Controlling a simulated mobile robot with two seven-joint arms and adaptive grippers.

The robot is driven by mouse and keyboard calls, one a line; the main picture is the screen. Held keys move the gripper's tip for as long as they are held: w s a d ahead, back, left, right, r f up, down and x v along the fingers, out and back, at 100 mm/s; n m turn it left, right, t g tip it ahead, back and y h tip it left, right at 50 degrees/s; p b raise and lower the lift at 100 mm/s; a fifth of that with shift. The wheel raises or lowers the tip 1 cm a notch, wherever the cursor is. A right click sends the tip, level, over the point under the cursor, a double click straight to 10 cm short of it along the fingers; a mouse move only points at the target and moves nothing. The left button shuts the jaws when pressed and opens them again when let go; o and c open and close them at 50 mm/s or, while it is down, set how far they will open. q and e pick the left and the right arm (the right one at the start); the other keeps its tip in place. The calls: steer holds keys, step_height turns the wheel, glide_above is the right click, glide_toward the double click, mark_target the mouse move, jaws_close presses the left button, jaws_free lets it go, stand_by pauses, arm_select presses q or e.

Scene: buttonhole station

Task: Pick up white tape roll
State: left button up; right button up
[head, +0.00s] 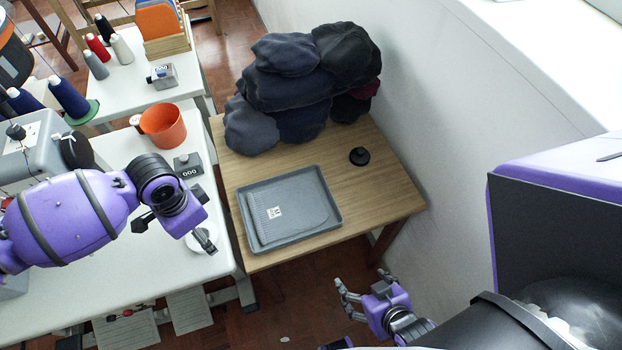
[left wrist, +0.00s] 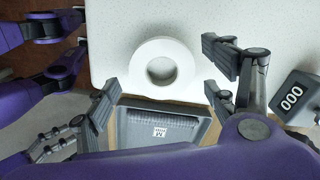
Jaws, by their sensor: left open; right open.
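The white tape roll (left wrist: 138,70) lies flat on the white table in the left wrist view, its round hole facing up. In the head view the roll (head: 191,246) is mostly hidden behind my left gripper (head: 175,229), near the table's right edge. My left gripper is open and empty above the roll. In the left wrist view its fingers (left wrist: 160,98) are spread to the left and right of the roll, with no visible contact. My right gripper (head: 362,288) is open and empty, low over the floor in front of the wooden table.
A black counter box (head: 188,165) reading 000 and an orange cup (head: 163,126) stand behind the left gripper. A grey tray (head: 333,217) lies on the wooden table (head: 400,190), with dark caps (head: 285,90) piled at its back. A grey machine (head: 35,155) stands at left.

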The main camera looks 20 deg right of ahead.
arm_select(q)
steer(key=shift+f, duration=0.55)
steer(key=c, duration=1.1)
steer(key=shift+o, duration=0.2)
steer(key=shift+r, duration=0.1)
